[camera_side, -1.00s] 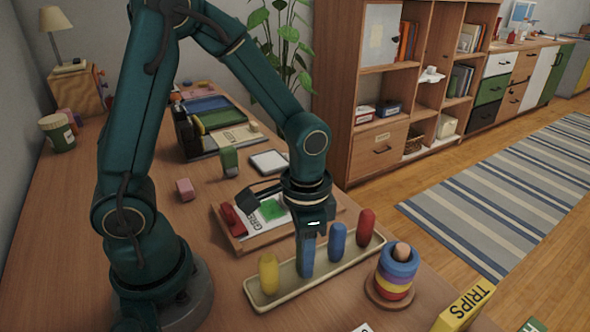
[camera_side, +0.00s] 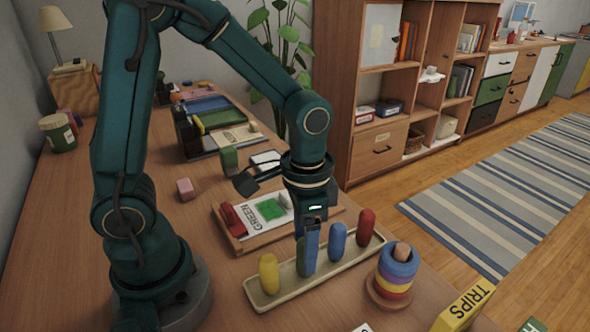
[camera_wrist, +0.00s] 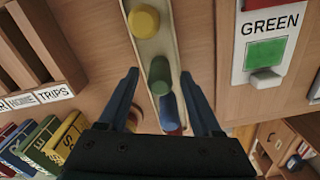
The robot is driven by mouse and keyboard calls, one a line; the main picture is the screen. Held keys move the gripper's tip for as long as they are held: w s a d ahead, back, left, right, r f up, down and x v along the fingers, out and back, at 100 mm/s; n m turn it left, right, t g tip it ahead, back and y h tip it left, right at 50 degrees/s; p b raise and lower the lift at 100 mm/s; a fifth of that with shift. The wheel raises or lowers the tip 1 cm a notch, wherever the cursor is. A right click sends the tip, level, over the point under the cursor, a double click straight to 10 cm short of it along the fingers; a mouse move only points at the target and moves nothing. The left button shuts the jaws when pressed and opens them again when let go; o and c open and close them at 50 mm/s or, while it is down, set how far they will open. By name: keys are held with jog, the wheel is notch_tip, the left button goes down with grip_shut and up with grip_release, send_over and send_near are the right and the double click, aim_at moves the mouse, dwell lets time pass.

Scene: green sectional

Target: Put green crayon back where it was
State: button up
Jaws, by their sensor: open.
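The green crayon (camera_side: 301,261) stands upright in the cream tray (camera_side: 345,266), between the yellow crayon (camera_side: 268,273) and the blue crayon (camera_side: 337,241). The red crayon (camera_side: 366,227) stands at the tray's far end. My gripper (camera_side: 312,238) is above the green crayon, and a finger hides part of it in the side view. In the wrist view my gripper (camera_wrist: 159,77) is open, its fingers on either side of the green crayon (camera_wrist: 161,72) with gaps between. The yellow crayon (camera_wrist: 144,19) and blue crayon (camera_wrist: 169,108) also show there.
A wooden board with a GREEN card (camera_side: 263,217) and a red stamp-like piece (camera_side: 231,219) lies behind the tray. A ring stacker (camera_side: 397,272) stands just right of the tray. A pink block (camera_side: 186,189) and green block (camera_side: 229,160) stand further back.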

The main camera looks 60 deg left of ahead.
notch_tip(320, 180, up, 9)
jog(key=shift+f, duration=0.15)
jog(key=shift+s+r, duration=0.1)
jog(key=shift+r, duration=0.35)
jog(key=s+a+r+n+t, duration=0.1)
jog(key=s+a+n+t, duration=0.1)
jog(key=s+t, duration=0.3)
jog(key=shift+s+a+n+t, duration=0.25)
jog(key=shift+s+n+t, duration=0.1)
jog(key=shift+n, duration=0.45)
dwell(0.4)
